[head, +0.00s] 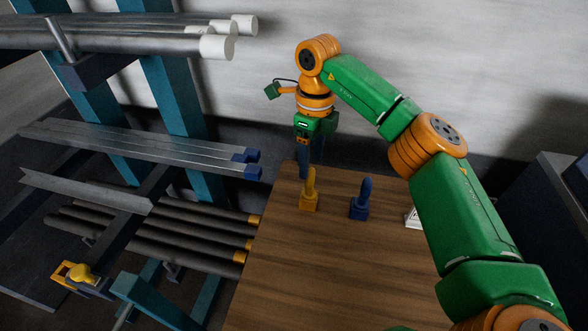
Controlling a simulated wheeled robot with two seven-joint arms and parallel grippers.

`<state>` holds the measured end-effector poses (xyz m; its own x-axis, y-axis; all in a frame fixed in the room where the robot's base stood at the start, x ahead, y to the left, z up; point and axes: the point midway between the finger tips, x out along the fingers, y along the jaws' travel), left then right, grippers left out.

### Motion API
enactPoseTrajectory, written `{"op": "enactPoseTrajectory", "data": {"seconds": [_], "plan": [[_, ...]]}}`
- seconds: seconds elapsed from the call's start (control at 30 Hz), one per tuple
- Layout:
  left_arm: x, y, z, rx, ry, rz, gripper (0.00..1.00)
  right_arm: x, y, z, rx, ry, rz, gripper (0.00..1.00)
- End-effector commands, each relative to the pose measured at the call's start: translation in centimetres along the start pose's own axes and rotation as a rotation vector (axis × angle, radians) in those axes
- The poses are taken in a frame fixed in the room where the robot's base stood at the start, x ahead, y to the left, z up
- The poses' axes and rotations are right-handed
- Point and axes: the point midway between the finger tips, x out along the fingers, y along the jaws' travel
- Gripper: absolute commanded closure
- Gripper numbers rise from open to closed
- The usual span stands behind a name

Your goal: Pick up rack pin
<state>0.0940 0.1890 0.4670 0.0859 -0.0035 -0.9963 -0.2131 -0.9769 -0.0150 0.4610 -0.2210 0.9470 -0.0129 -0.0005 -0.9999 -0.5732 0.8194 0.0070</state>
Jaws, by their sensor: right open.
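I cannot tell for certain which thing is the rack pin. A yellow upright piece (310,192) with a block base and rounded handle stands on the wooden table (330,270). A similar dark blue piece (361,200) stands to its right. On the rack, a grey pin (62,40) stands tilted at an upper arm's end, and a yellow knobbed piece (80,273) sits at a lower arm's end. My right gripper (309,166) points down at the table's far left, just behind the yellow upright piece; its jaws are open and partly hidden. My left gripper is out of view.
The blue steel rack (185,100) fills the left, holding pipes with white ends (218,47), bars with blue ends (253,172) and dark rods (190,225). A small white item (412,217) is partly behind my right arm. The table's front is clear.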

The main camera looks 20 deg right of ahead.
Motion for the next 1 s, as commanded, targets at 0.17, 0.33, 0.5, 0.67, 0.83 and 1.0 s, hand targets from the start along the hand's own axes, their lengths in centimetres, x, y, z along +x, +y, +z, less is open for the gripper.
{"op": "enactPoseTrajectory", "data": {"seconds": [0.17,0.33,0.5,0.67,0.83,1.0], "plan": [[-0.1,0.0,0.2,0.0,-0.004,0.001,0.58,1.4,0.0,-0.1,0.0,0.002,0.001,0.34],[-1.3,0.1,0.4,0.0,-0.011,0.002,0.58,4.4,0.4,0.0,-0.001,0.004,0.003,0.34],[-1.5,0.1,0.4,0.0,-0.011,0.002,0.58,7.0,0.4,0.1,0.001,0.002,0.001,0.34],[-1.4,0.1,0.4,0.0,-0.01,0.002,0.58,7.2,0.4,0.1,0.0,-0.001,0.0,0.34],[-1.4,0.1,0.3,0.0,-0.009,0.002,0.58,7.2,0.4,0.1,0.0,-0.001,0.0,0.66],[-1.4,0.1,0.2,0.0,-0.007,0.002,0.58,7.2,0.4,0.1,0.0,-0.001,0.0,1.0]]}}
